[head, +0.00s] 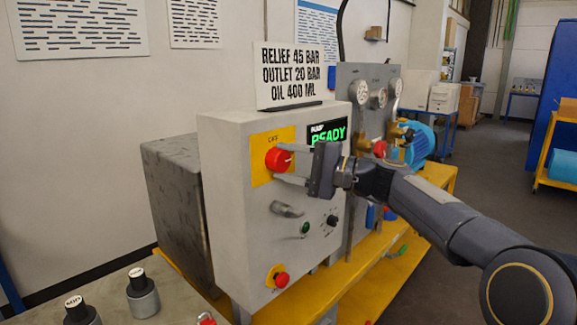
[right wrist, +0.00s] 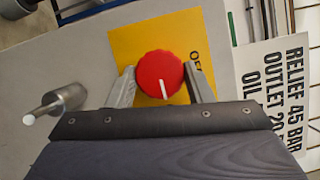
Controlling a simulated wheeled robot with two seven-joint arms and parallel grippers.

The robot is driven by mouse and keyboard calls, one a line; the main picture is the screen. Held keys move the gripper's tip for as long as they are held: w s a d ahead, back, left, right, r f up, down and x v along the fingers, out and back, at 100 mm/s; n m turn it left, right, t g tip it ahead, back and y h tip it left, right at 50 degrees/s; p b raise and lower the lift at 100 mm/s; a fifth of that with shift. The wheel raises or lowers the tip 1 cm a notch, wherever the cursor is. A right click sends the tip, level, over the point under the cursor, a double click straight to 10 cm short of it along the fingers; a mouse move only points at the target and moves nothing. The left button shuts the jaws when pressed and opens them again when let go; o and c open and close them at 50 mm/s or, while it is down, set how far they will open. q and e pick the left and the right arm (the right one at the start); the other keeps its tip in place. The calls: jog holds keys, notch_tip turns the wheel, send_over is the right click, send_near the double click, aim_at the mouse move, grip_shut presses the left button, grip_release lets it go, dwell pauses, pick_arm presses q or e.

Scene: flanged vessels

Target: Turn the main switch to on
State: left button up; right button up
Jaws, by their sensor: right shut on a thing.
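The main switch is a red round knob (head: 278,159) on a yellow plate (head: 262,168), on the front of a grey control box (head: 230,190). In the right wrist view the red knob (right wrist: 160,74) has a white pointer line and sits between the two fingers. My right gripper (head: 283,165) is shut on the knob, its fingers at either side of it. The lettering on the yellow plate (right wrist: 125,45) is partly hidden. A green READY display (head: 328,134) is lit beside the switch, partly covered by the gripper. My left gripper is not in view.
Below the knob are a grey lever handle (head: 287,209), a green button (head: 305,228), a small black knob (head: 332,220) and a red emergency button (head: 281,280). A gauge panel (head: 368,100) and a blue motor (head: 420,140) stand behind. Black-capped weights (head: 143,295) stand front left.

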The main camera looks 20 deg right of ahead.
dwell(0.3)
jog(key=o, duration=1)
jog(key=shift+d, duration=0.1)
jog(key=b+v, duration=0.1)
jog(key=v, duration=0.6)
jog(key=shift+s+d+f, duration=0.15)
jog(key=shift+s+d, duration=0.05)
jog(key=shift+s, duration=0.15)
